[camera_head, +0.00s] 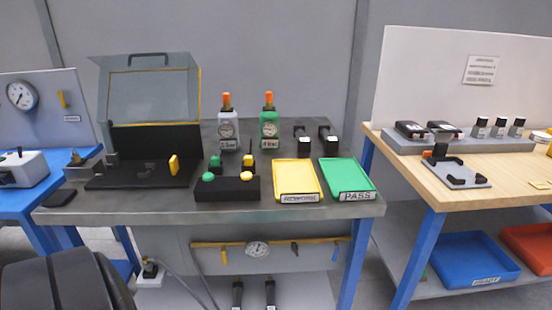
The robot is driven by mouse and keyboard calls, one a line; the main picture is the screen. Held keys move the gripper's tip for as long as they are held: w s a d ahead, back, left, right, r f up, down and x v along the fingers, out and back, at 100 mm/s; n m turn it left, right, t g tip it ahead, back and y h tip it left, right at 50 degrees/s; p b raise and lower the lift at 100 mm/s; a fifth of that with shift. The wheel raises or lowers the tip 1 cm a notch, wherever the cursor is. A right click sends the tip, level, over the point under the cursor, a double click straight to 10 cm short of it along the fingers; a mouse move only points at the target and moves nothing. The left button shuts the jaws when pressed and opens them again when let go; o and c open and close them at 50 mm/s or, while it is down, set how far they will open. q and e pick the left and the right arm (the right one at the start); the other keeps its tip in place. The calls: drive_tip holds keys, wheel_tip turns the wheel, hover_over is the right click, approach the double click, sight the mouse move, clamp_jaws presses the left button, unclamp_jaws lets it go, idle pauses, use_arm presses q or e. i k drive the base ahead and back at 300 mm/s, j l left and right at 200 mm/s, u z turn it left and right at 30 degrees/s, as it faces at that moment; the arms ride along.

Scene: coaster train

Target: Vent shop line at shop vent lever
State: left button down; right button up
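A yellow pipe line runs under the front of the grey bench, with a round white gauge (258,248) at its middle. A yellow lever (224,257) hangs down left of the gauge. On the left, an upright panel carries a larger gauge (21,94) and a yellow lever (62,99) standing near upright above a small label. I cannot read that label or tell which lever is the shop vent lever. Neither of my grippers can be made out.
The grey bench (110,212) holds a clear-lidded black case (150,138), a button box (227,189), two bottles, a yellow tray (297,162) and a green PASS tray (347,160). A wooden bench (520,165) stands right, with a blue bin (462,262) below.

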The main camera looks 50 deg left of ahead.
sight(224, 262)
drive_tip(key=j+u, duration=0.1)
drive_tip(key=u, duration=0.3)
drive_tip(key=k+j+u, duration=0.1)
drive_tip(key=u, duration=0.3)
drive_tip(key=j+u, duration=0.2)
drive_tip(key=u, duration=0.25)
drive_tip(key=j+u, duration=0.15)
drive_tip(key=u, duration=0.25)
